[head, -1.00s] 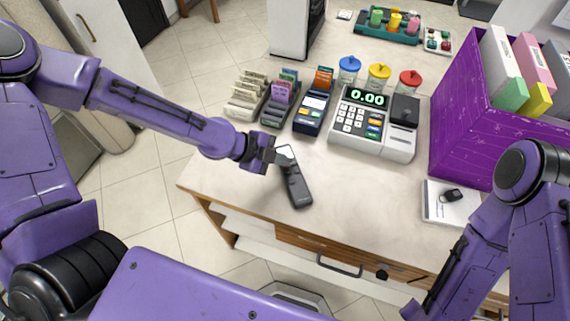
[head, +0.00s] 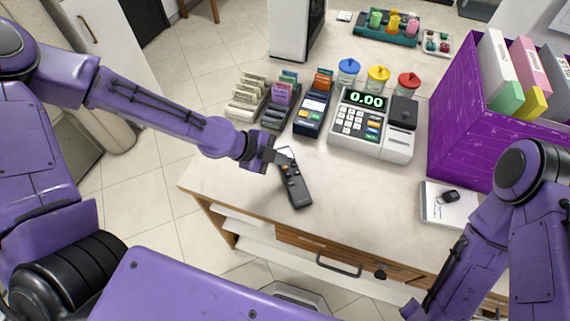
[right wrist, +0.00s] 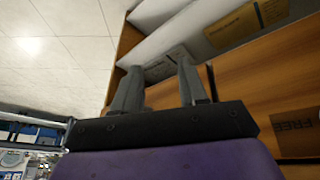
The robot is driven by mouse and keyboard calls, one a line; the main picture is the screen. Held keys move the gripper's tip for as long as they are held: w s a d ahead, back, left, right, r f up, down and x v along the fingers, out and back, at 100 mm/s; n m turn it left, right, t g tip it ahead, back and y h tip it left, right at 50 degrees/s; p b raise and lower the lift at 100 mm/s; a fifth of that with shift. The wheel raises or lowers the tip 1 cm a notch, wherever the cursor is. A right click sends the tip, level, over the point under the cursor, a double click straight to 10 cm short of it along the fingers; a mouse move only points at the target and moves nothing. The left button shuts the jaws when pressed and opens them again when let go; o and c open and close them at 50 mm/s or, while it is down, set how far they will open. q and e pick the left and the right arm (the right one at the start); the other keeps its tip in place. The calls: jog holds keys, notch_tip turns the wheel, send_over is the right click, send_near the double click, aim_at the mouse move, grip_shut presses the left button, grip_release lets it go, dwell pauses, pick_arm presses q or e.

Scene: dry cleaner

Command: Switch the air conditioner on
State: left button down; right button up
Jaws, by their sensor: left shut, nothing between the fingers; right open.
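A dark grey remote control (head: 296,188) with small buttons, some orange, and a pale screen at its far end lies on the counter (head: 230,180), near the front edge. My left gripper (head: 279,156) is shut and empty, with its fingertips at the screen end of the remote. I cannot tell whether they touch it. My right gripper (right wrist: 158,85) is open and empty in the right wrist view, facing the wooden counter front. No air conditioner shows in these views.
A cash register (head: 372,125), a card terminal (head: 312,112) and card racks stand behind the remote. A purple crate (head: 470,130) of folders and a notepad (head: 447,205) with a dark key fob are at the right.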

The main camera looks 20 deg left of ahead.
aim_at(282, 169)
pick_arm(q)
notch_tip(282, 169, up, 5)
jog(key=p, duration=0.4)
dwell(0.4)
dwell(0.4)
